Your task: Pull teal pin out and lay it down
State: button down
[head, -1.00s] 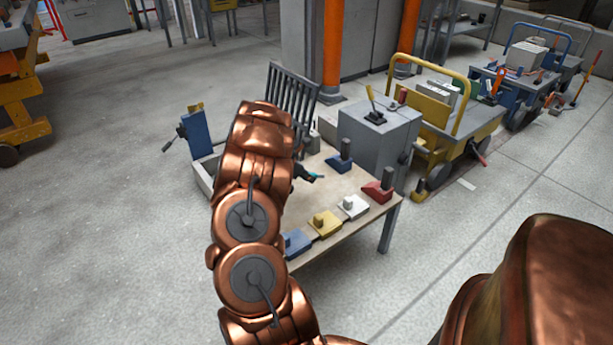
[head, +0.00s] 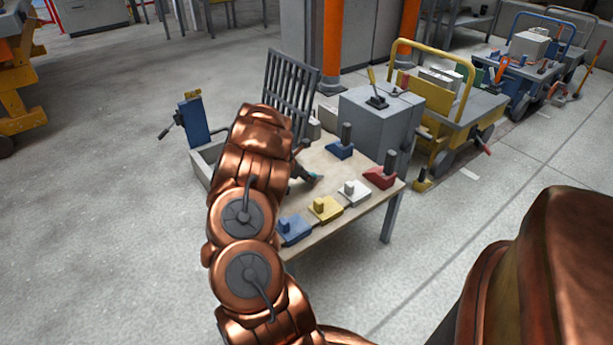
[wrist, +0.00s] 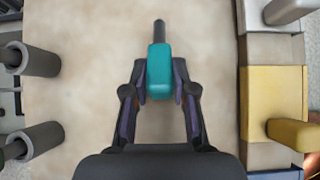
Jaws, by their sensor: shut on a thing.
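The teal pin (wrist: 159,71) has a teal grip and a thin dark grey shaft that points to the top of the wrist view. My gripper (wrist: 160,92) is shut on the teal grip, one finger on each side. The shaft is free of any hole. In the head view the teal pin (head: 317,178) is a small spot at the tip of my gripper (head: 311,177), over the bare middle of the wooden table (head: 342,233). I cannot tell whether the pin touches the tabletop. My arm hides part of the table's left side.
Blue (head: 293,231), yellow (head: 325,209), white (head: 354,193) and red (head: 381,177) blocks line the table's near right edge. Another blue block (head: 340,150) stands farther back beside a grey cabinet (head: 380,120). A dark rack (head: 291,85) stands behind. Bare tabletop surrounds the pin.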

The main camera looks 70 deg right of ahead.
jog(key=c, duration=0.9)
grip_release()
jog(key=shift+o, duration=0.2)
jog(key=v, duration=1.2)
jog(key=w+a+r+m+t+y+p, duration=0.1)
jog(key=w+a+r+m+p, duration=0.1)
jog(key=a+r+p, duration=0.95)
jog(key=w+a+r+m+t+y+p, duration=0.1)
jog(key=w+a+r+m+y+p, duration=0.35)
jog(key=a+r, duration=1.2)
jog(key=s+a+r+m+y+p, duration=0.1)
jog(key=s+a+r+m+p, duration=0.1)
jog(key=s+a+r+p, duration=0.8)
jog(key=s+a+r+m+p, duration=0.3)
jog(key=s+a+r+p, duration=0.8)
jog(key=a, duration=0.7)
notch_tip(320, 180, up, 2)
jog(key=shift+r+y+p, duration=0.1)
jog(key=shift+y+p, duration=0.2)
jog(key=shift+y, duration=0.05)
